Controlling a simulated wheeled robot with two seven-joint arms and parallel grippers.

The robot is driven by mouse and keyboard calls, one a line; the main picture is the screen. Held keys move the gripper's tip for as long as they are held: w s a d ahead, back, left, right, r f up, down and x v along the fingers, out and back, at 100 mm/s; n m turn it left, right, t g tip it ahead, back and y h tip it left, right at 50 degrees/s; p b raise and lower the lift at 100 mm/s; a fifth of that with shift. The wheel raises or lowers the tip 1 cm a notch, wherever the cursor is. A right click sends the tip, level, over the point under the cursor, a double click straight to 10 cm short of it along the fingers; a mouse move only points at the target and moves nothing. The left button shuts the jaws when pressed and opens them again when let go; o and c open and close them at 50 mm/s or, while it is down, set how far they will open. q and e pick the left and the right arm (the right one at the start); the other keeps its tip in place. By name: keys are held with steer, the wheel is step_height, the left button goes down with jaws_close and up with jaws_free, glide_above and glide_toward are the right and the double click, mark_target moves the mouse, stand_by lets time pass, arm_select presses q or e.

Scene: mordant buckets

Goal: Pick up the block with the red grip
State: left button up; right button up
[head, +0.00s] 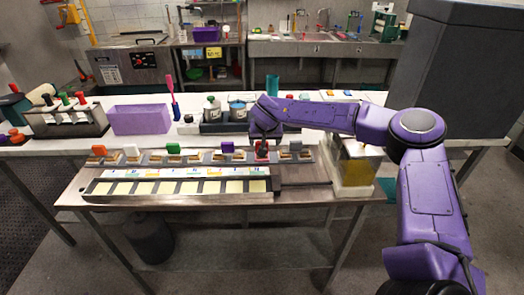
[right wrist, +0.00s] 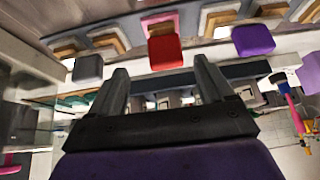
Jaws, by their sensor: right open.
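The block with the red grip (head: 262,154) sits in the rack (head: 205,158), near the right end of a row of blocks. In the right wrist view the red grip (right wrist: 165,51) is just beyond my fingertips, roughly centred between them. My right gripper (right wrist: 160,76) is open, its two dark fingers apart with nothing visible held between them. In the head view it reaches down over the red block and partly hides it. My left gripper is in neither view.
A purple-grip block (head: 227,147) and a grey-grip block (head: 295,146) flank the red one closely. Green (head: 172,148), white and orange grips stand further left. A tray of pale squares (head: 180,187) lies in front, and a clear container (head: 355,168) stands right.

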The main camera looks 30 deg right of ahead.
mark_target(260, 143)
steer(key=x, duration=0.2)
steer(key=w+p+x, duration=0.1)
steer(key=x, duration=0.2)
steer(key=p+x, duration=0.1)
steer(key=x, duration=0.2)
steer(key=shift+w+a+r, duration=0.2)
steer(key=shift+a, duration=0.15)
steer(key=shift+s+r, duration=0.3)
steer(key=shift+s, duration=0.2)
steer(key=shift+s+r, duration=0.25)
steer(key=c, duration=0.9)
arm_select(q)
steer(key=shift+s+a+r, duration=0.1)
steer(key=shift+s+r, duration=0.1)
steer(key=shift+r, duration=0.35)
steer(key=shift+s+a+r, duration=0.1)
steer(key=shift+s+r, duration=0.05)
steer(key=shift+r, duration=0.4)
arm_select(e)
steer(key=shift+w+f, duration=0.1)
steer(key=shift+w, duration=0.05)
steer(key=c, duration=0.3)
